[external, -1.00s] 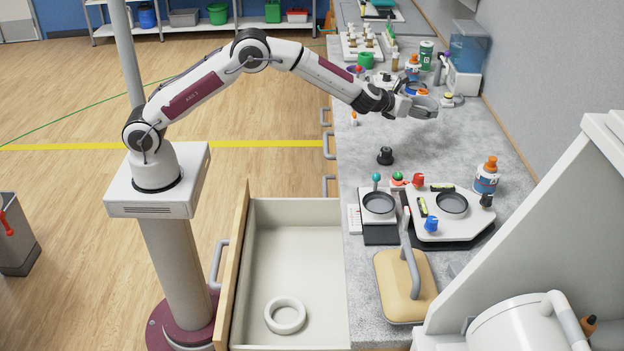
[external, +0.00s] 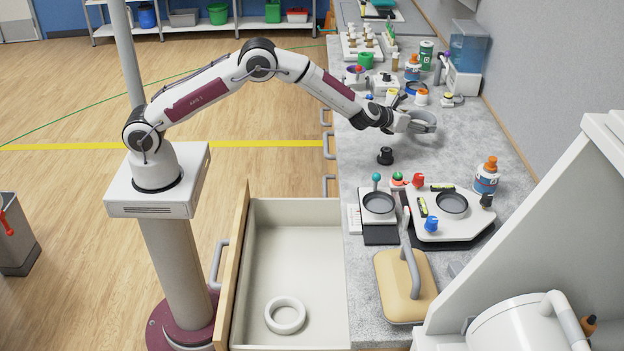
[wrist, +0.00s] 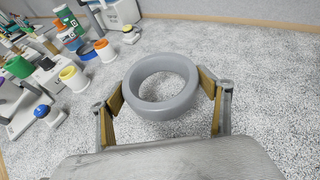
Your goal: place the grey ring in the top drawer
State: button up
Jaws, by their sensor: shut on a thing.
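The grey ring (wrist: 160,87) is between the two fingers of my gripper (wrist: 165,92) in the wrist view, with a finger pad against each side. In the external view the grey ring (external: 423,121) is held above the grey counter by my gripper (external: 410,120). The open drawer (external: 295,232) stands out from the counter at the lower middle, its inside visible from above. A white ring (external: 286,315) lies on the drawer floor near its front end in the picture. My gripper is up and to the right of the drawer, beyond the counter edge.
A black knob-like piece (external: 385,156) stands on the counter below my gripper. A white fixture (external: 450,215) with a round dish, a tan block with a handle (external: 403,285) and a bottle (external: 486,176) stand nearer. Small items crowd the far counter. Most of the drawer floor is clear.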

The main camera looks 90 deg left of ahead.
aim_at(414, 138)
jog(key=shift+f, duration=0.2)
jog(key=shift+f, duration=1.85)
jog(key=shift+f, duration=0.15)
jog(key=o, duration=1.4)
jog(key=shift+s+d, duration=0.1)
jog(key=shift+v, duration=5.95)
